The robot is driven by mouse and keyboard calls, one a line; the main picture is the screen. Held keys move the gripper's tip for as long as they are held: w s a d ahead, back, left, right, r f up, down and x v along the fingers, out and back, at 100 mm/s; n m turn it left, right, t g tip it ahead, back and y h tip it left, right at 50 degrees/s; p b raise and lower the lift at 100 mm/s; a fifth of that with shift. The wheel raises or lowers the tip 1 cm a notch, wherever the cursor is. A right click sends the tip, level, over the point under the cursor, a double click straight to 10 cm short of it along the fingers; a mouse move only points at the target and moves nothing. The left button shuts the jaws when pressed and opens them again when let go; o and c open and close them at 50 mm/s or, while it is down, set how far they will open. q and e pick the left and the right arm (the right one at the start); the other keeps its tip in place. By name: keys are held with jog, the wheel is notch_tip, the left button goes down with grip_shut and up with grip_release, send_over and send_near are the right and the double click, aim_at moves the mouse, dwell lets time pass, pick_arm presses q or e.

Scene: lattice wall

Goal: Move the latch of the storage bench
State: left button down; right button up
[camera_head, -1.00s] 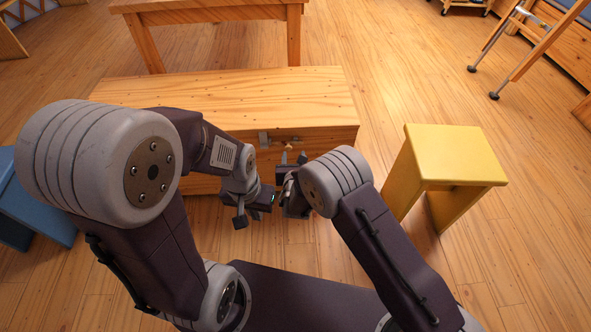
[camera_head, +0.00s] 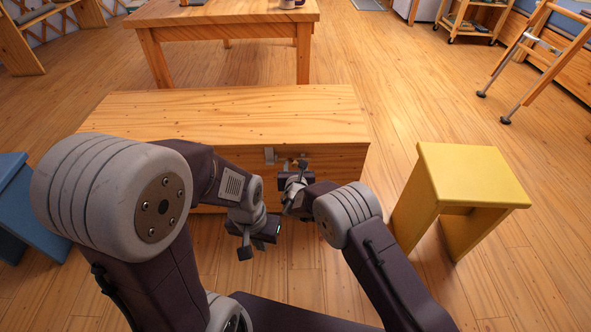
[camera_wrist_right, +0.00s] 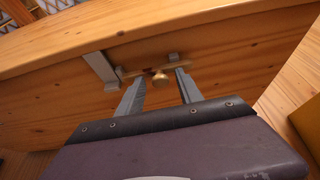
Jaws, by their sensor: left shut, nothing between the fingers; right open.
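The storage bench (camera_head: 220,112) is a long pale wooden box with its front facing me. In the head view my right gripper (camera_head: 293,176) is at the bench front and partly covers the latch. My left gripper (camera_head: 262,235) is shut and empty, lower and to the left, apart from the bench.
A yellow stool (camera_head: 475,175) stands right of the bench and a blue one (camera_head: 30,215) at the left. A wooden table (camera_head: 222,14) stands behind the bench.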

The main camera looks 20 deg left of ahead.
grip_shut()
dwell(1.4)
